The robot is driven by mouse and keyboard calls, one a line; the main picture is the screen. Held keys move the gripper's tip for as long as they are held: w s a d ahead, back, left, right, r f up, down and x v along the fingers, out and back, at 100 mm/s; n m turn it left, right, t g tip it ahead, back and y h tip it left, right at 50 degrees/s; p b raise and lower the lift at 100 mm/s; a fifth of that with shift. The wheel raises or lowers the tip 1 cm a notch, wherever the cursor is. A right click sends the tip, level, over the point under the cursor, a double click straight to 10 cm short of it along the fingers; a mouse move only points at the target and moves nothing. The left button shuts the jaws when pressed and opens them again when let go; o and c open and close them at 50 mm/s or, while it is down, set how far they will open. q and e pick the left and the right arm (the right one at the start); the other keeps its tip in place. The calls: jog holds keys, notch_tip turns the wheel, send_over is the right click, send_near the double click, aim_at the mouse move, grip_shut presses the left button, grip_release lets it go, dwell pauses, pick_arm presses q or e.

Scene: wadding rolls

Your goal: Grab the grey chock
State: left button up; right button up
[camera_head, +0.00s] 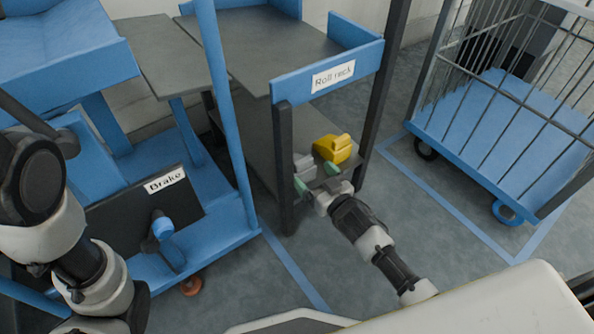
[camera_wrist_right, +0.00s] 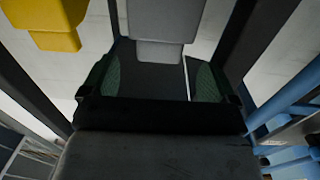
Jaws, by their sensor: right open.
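The grey chock (camera_head: 304,165) sits on the lower shelf of the roll rack, left of a yellow chock (camera_head: 335,148). My right gripper (camera_head: 316,181) is open in front of the grey chock, its green-padded fingers apart. In the right wrist view the grey chock (camera_wrist_right: 165,22) is at the top middle, in line with the gap between the open fingers (camera_wrist_right: 158,78), with room on both sides. The fingers do not grip it. The yellow chock (camera_wrist_right: 45,18) is at the top left there. My left arm shows at the left of the head view, but its gripper does not.
The roll rack (camera_head: 327,72) has dark posts on both sides of the chocks and a shelf above. A blue cart with a brake sign (camera_head: 165,180) stands to the left. A wire cage trolley (camera_head: 500,120) stands right. Floor between rack and trolley is clear.

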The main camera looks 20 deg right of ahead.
aim_at(305, 166)
jog(key=shift+w+a+f+b, duration=0.1)
jog(key=shift+w+a+b, duration=0.2)
jog(key=shift+w, duration=0.35)
jog(key=b+x, duration=0.2)
jog(key=x, duration=0.1)
jog(key=shift+w, duration=0.35)
jog(key=shift+w+a, duration=0.15)
jog(key=shift+w, duration=0.2)
jog(key=c, duration=0.9)
